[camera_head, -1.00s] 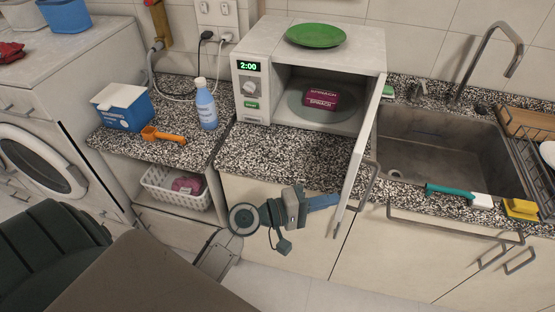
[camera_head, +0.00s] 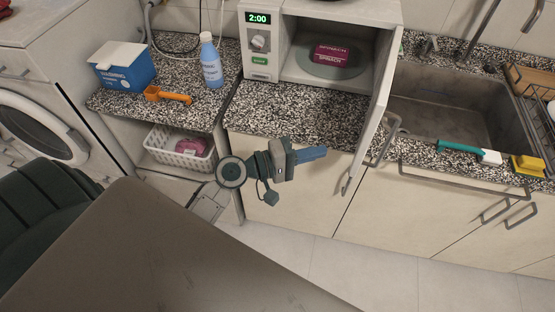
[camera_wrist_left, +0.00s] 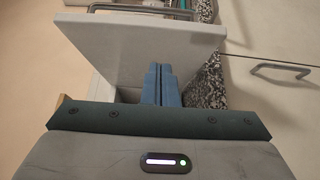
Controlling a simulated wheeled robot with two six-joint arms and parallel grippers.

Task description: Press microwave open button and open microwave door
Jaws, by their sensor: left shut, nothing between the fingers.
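The white microwave (camera_head: 268,45) stands on the speckled counter, its display reading 2:00. Its door (camera_head: 378,105) is swung wide open toward the front right, with a grey handle (camera_head: 384,140) on its outer face. The green open button (camera_head: 259,61) is on the panel below the dial. A spinach package (camera_head: 331,56) lies on the plate inside. My left gripper (camera_head: 322,153) is shut and empty, in front of the counter and left of the door's lower edge. In the left wrist view its blue fingers (camera_wrist_left: 161,85) are together, with the door (camera_wrist_left: 145,45) beyond them. My right gripper is not visible.
The sink (camera_head: 455,105) is right of the door, with a teal-handled brush (camera_head: 465,147) and a yellow sponge (camera_head: 528,165) at its front edge. A blue bottle (camera_head: 211,68), an orange scoop (camera_head: 167,95) and a blue box (camera_head: 124,72) stand left. Floor in front is clear.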

